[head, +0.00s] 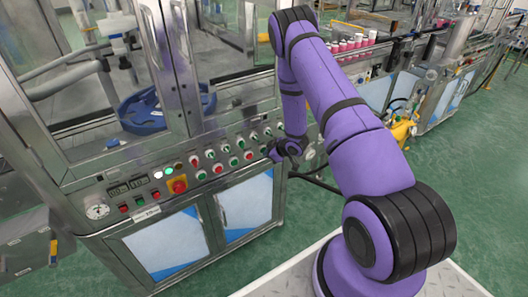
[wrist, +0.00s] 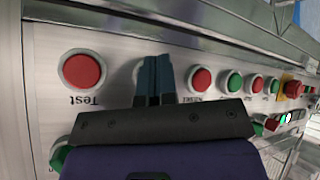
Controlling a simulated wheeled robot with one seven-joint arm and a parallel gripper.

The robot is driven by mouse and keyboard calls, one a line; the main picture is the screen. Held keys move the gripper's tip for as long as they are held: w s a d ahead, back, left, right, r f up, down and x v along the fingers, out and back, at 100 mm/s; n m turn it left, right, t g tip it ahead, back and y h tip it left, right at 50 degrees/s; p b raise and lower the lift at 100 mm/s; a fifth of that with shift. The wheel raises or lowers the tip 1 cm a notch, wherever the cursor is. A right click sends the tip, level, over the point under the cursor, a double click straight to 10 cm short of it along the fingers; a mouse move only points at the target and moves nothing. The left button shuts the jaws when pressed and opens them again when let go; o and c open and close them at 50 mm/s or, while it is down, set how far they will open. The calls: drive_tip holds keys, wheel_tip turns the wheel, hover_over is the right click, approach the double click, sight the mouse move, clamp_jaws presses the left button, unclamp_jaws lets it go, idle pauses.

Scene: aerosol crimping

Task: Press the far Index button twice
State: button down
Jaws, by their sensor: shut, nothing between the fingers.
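The control panel (head: 215,165) carries rows of red and green round buttons on the machine's front. No Index label can be read in either view. My gripper (head: 274,154) is at the panel's right end, its black fingers close to the buttons. In the wrist view my gripper's two bluish fingers (wrist: 157,78) are together, with nothing between them. They cover part of a pale-ringed button whose colour is hidden; I cannot tell whether they touch it. A red button (wrist: 82,70) labelled Test, upside down, is left of the fingers. Another red button (wrist: 201,79) is to their right.
A conveyor with pink-and-white cans (head: 350,44) is at the back right.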

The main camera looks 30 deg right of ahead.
drive_tip(key=shift+s, duration=0.1)
idle(0.3)
drive_tip(key=shift+s, duration=0.7)
drive_tip(key=shift+s+d, duration=0.1)
drive_tip(key=shift+s, duration=2.4)
